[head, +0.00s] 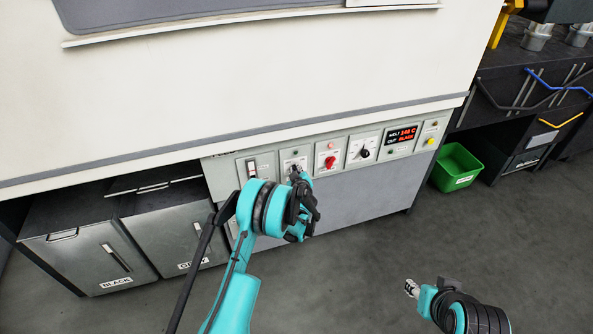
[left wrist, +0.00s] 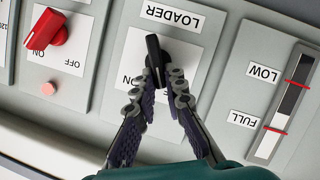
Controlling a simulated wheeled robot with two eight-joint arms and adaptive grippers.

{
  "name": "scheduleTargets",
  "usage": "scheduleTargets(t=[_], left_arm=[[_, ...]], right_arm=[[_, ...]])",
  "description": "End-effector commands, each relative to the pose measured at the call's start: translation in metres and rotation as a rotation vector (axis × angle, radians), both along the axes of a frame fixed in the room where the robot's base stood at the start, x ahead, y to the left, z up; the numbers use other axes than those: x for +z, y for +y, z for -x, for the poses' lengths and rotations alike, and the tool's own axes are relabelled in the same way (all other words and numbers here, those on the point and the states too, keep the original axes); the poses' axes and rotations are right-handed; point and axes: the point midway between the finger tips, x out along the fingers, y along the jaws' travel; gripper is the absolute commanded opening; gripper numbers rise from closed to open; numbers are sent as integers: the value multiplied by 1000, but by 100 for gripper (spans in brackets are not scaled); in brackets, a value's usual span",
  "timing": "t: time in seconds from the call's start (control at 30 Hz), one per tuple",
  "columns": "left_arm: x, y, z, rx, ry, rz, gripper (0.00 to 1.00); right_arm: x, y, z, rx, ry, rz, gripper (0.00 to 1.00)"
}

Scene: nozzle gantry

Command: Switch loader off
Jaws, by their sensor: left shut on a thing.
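The black loader knob (left wrist: 155,52) sits on a white plate under an upside-down LOADER label (left wrist: 170,16) in the left wrist view. Its bar stands nearly upright in that picture. The ON mark shows left of the fingers; the opposite mark is hidden behind them. My left gripper (left wrist: 162,78) is shut on the knob, one finger on each side. In the head view my left gripper (head: 297,178) is at the panel and hides most of the knob. My right gripper (head: 411,288) hangs over the floor at lower right, apart from everything; its jaws are too small to read.
The grey control panel (head: 226,177) also bears a red ON/OFF knob (head: 331,162), a black dial (head: 364,153), a red-lit display (head: 402,134) and a LOW/FULL gauge (left wrist: 288,105). Dark bins (head: 75,262) stand below left. A green bin (head: 456,168) is at right. The floor in front is clear.

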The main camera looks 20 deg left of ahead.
Motion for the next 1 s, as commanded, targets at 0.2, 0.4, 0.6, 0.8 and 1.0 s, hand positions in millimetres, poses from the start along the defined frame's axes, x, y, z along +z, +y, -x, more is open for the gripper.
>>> scheduleTargets(t=[0.2, 0.4, 0.6, 0.8, 1.0], left_arm=[[-1, 1, 1, 0, -25, 38, 0], [-1, 1, 1, 1, -29, 44, 0], [-1, 1, 1, 1, -29, 44, 0], [-1, 1, 1, 1, -29, 43, 32], [0, 1, 2, 0, -28, 42, 32]], right_arm=[[0, 0, 0, 0, 0, 0, 40], [0, 0, 0, 0, 0, 0, 40], [0, 0, 0, 0, 0, 0, 40], [0, 0, 0, 0, 0, 0, 40], [0, 0, 0, 0, 0, 0, 40]])
